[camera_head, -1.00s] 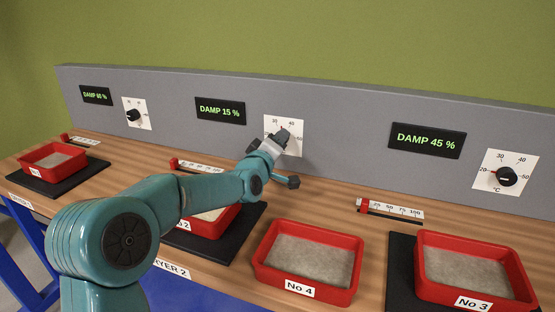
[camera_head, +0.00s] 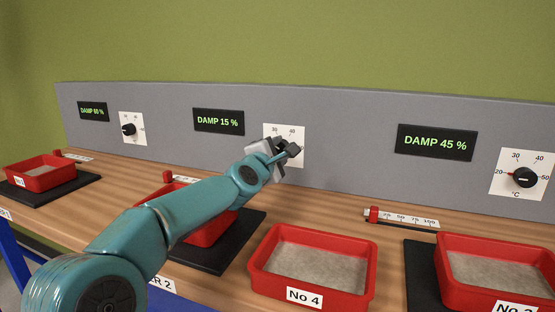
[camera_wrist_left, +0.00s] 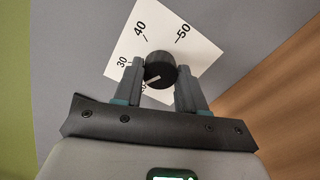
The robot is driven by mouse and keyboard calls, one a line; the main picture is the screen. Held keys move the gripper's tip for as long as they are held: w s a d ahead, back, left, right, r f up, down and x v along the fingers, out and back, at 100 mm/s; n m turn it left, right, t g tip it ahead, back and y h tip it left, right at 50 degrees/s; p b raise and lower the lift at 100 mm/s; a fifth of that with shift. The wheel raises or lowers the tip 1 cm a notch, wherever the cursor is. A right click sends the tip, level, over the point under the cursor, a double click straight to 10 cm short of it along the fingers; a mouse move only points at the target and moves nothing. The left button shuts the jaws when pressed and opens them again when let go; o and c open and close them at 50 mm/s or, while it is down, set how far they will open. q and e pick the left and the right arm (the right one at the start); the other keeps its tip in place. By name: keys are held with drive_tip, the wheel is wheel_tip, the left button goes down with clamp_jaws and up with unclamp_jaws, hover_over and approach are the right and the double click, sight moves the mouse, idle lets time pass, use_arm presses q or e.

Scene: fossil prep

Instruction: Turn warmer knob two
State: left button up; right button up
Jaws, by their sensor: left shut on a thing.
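Warmer knob two is black and round; it shows in the left wrist view (camera_wrist_left: 160,68) on its white dial plate (camera_wrist_left: 190,53), with 30, 40 and 50 legible. Its white pointer mark faces the lower left in that view. My left gripper (camera_head: 288,152) is at this dial. In the wrist view its two fingers (camera_wrist_left: 158,82) stand on either side of the knob, shut on it. My right gripper is not in view.
Knob one (camera_head: 128,129) is further left and knob three (camera_head: 525,177) further right on the panel. Red trays stand below: No 4 (camera_head: 316,297) on bare wood, another (camera_head: 205,238) partly under my arm. A slider (camera_head: 374,215) lies right of centre.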

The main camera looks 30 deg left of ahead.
use_arm(q)
drive_tip(key=n, duration=0.2)
drive_tip(key=shift+n+b, duration=0.3)
drive_tip(key=shift+b, duration=0.1)
drive_tip(key=shift+r+n+b, duration=0.1)
drive_tip(key=shift+n+b, duration=0.2)
drive_tip(key=shift+n, duration=1.2)
drive_tip(key=o, duration=1.1)
drive_tip(key=shift+c, duration=0.2)
drive_tip(key=shift+s, duration=0.1)
drive_tip(key=shift+s+d+b, duration=0.1)
drive_tip(key=shift+s+b, duration=0.2)
drive_tip(key=shift+s, duration=0.05)
drive_tip(key=b+v, duration=0.1)
drive_tip(key=v, duration=1.4)
drive_tip(key=shift+s+d, duration=0.15)
drive_tip(key=shift+s, duration=0.05)
